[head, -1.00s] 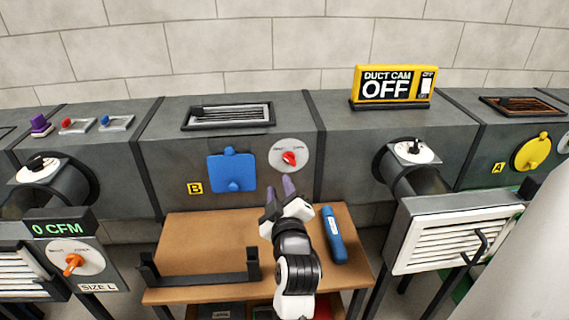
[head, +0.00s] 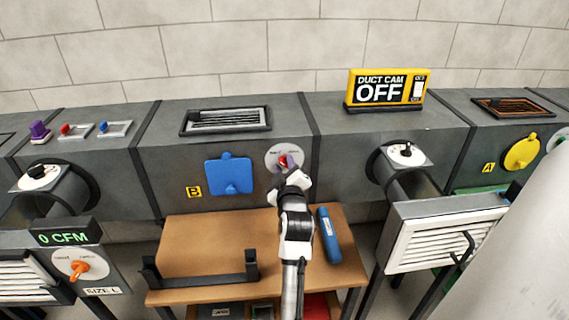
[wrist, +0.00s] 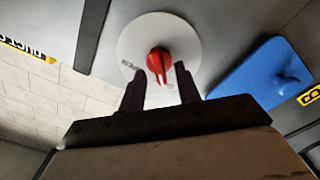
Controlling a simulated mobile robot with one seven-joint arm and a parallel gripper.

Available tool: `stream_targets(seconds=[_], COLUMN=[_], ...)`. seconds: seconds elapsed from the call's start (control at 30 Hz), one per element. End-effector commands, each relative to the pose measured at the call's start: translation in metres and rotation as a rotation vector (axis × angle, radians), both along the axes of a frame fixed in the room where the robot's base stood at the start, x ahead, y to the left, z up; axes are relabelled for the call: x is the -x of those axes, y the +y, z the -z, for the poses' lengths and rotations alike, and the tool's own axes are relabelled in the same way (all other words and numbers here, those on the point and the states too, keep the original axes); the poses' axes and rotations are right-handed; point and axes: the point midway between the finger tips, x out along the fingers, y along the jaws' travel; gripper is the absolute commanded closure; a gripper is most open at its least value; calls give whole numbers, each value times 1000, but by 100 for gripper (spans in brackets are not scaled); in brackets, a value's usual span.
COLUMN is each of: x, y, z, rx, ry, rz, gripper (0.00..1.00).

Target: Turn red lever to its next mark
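The red lever (wrist: 160,62) is a small red knob with a pointer on a round white dial plate (wrist: 130,40). In the head view the dial plate (head: 272,158) sits on the grey duct's front, right of the blue cover, with the lever partly hidden by my gripper. My gripper (wrist: 158,82) is open, its two dark fingers pointing at the dial. In the wrist view the lever's pointer shows between the fingertips, with a gap at each side. Contact cannot be told. The plate's lettering is mostly hidden.
A blue cover (head: 229,175) with a raised handle is left of the dial. Below is a wooden bench (head: 200,232) with a black rack (head: 205,280) and a blue cylinder (head: 328,236). A yellow "DUCT CAM OFF" sign (head: 386,88) stands on top of the duct.

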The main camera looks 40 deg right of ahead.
Motion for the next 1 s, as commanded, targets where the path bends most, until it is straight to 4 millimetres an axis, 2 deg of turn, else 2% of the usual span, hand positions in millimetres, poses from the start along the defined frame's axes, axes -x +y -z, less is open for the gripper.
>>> stream_targets(seconds=[0.37,0.6,1.0], x=[-6,-6,-6], y=[-3,-3,-3], z=[0,0,0], rx=[0,0,-76], ry=[1,1,-46], rz=[-1,-1,-1], gripper=[67,95,95])
